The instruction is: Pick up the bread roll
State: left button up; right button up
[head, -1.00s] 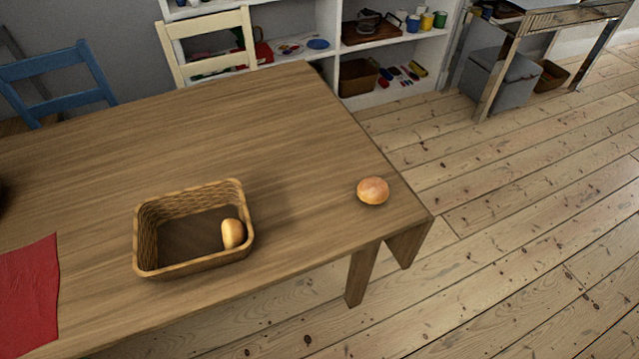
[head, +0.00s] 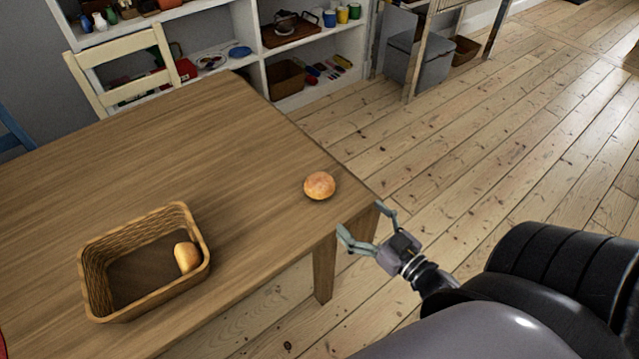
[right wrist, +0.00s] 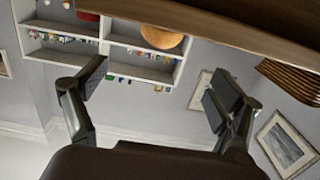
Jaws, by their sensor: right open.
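A round, golden-brown bread roll (head: 319,185) lies on the wooden table (head: 160,130) near its right corner. A second roll (head: 187,257) lies in the wicker basket (head: 140,222) on the table. My right gripper (head: 362,222) is open and empty in the head view, just off the table's corner, to the lower right of the loose roll and apart from it. In the right wrist view the open fingers (right wrist: 158,95) show, with a roll (right wrist: 161,38) beyond them at the table edge (right wrist: 225,35), partly cut off. My left gripper is out of view.
A cream chair (head: 130,75) stands at the table's far side, before a white shelf (head: 245,50) with small items. A grey box (head: 418,62) sits under a side table. The tabletop between basket and loose roll is clear.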

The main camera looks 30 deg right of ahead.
send_near(320, 183)
jog(key=w, duration=0.2)
jog(key=w+f, duration=0.1)
jog(key=w, duration=0.2)
jog(key=shift+w+d+f+p, duration=0.25)
jog(key=shift+w+f+p, duration=0.1)
jog(key=shift+f, duration=0.05)
jog(key=w, duration=0.5)
jog(key=shift+w+a+f+p, duration=0.3)
jog(key=shift+a, duration=0.05)
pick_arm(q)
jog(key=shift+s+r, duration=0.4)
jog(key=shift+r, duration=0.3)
pick_arm(e)
jog(key=shift+s, duration=0.1)
jog(key=shift+c, duration=0.6)
jog(key=c, duration=1)
jog(key=shift+r, duration=0.1)
